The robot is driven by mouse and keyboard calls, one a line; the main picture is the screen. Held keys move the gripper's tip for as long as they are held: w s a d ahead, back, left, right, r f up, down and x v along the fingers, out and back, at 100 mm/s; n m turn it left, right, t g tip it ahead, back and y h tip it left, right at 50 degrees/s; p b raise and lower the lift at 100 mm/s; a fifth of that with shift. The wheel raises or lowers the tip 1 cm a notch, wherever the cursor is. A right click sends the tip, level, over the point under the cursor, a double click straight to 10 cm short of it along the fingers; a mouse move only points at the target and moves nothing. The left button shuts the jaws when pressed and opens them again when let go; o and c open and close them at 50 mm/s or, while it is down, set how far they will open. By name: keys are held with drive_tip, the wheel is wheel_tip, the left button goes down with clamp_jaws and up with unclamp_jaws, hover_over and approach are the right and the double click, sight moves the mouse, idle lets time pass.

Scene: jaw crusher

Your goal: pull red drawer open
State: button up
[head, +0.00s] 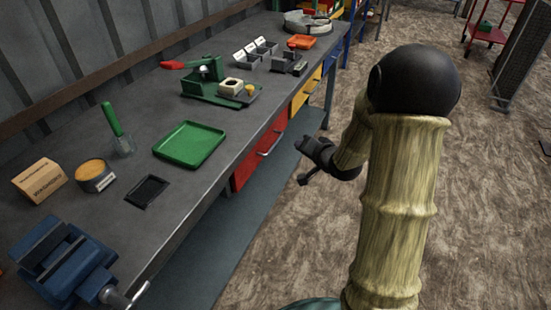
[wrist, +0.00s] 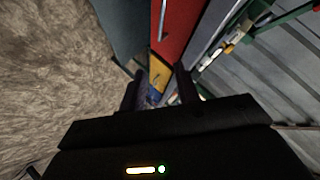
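The red drawer (head: 246,169) sits under the workbench top, its front looking flush with the bench. Its light metal handle (head: 271,144) is on the front. In the wrist view, the red drawer (wrist: 186,28) is at the top centre, with the handle (wrist: 163,20) near its left side. My gripper (head: 301,161) is in front of the bench, to the right of the handle and apart from it. In the wrist view, my gripper's (wrist: 159,90) two dark fingers are spread, with nothing between them.
A yellow drawer (head: 306,91) and a blue one (head: 329,62) lie farther along the bench. A grey-blue lower shelf (head: 262,200) runs beneath. A green tray (head: 190,143) and a blue vise (head: 65,262) are on the bench top (head: 150,100).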

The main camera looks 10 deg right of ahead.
sight(276, 142)
drive_tip(key=w+d+f+m+t+y+b, duration=0.2)
drive_tip(key=f+m+t+y+b, duration=0.3)
drive_tip(key=f+b, duration=0.9)
drive_tip(key=d+y, duration=0.1)
drive_tip(key=y, duration=0.2)
drive_tip(key=shift+w+f+m+t+b, duration=0.15)
drive_tip(key=shift+f+m+t+b, duration=0.15)
drive_tip(key=shift+b, duration=0.1)
drive_tip(key=b+x, duration=0.4)
drive_tip(key=x, duration=1.3)
drive_tip(key=shift+w+a, duration=0.15)
drive_tip(key=shift+a, duration=0.05)
drive_tip(key=shift+c, duration=0.4)
clamp_jaws()
